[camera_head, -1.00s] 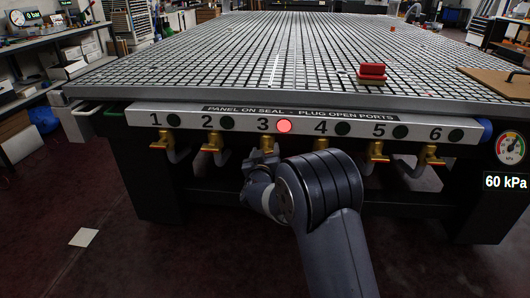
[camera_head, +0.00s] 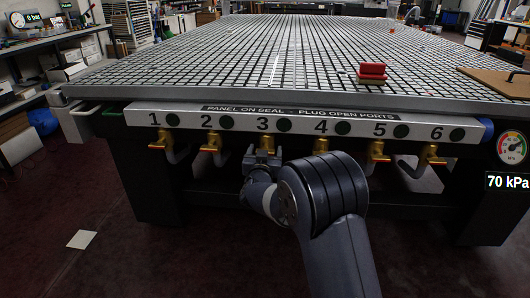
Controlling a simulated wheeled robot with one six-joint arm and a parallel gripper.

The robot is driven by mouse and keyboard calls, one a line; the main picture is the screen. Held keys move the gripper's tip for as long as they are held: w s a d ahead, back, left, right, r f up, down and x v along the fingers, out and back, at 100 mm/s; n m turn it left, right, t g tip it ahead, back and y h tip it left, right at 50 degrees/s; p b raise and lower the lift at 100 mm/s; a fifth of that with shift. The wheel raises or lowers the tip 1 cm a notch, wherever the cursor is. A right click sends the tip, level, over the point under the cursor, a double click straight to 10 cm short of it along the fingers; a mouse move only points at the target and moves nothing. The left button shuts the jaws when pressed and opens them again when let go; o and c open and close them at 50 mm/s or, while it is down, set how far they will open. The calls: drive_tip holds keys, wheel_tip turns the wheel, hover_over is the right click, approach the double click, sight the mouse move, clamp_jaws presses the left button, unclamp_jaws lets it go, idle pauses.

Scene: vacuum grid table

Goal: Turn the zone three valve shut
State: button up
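The valve panel (camera_head: 185,112) runs along the table's front edge, numbered 1 to 6. The zone three lamp (camera_head: 284,125) is dark green, like the others. My gripper (camera_head: 262,153) is just below the number 3, at the zone three valve. It covers nearly all of that valve, so I cannot tell the handle's angle or whether the fingers touch it. Whether the fingers are open or shut is too small to tell. The dial gauge (camera_head: 512,147) at the right has a readout (camera_head: 508,182) of 70 kPa.
Brass valves stand on both sides, the zone two valve (camera_head: 212,143) and the zone four valve (camera_head: 321,145), close to my arm. The gridded table top (camera_head: 200,70) carries a red block (camera_head: 372,72) and a brown board (camera_head: 497,83). The floor in front is mostly clear.

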drive_tip(key=shift+o, duration=0.6)
drive_tip(key=s+p, duration=0.2)
drive_tip(key=s, duration=0.8)
drive_tip(key=shift+s+a, duration=0.15)
drive_tip(key=shift+s, duration=0.25)
drive_tip(key=shift+w, duration=0.1)
drive_tip(key=w+b, duration=0.1)
drive_tip(key=w, duration=0.4)
drive_tip(key=w+b, duration=0.1)
drive_tip(key=w, duration=0.5)
drive_tip(key=shift+d, duration=0.2)
drive_tip(key=shift+s+n, duration=0.15)
drive_tip(key=shift+n, duration=0.15)
drive_tip(key=shift+n+p, duration=0.35)
drive_tip(key=shift+n, duration=0.05)
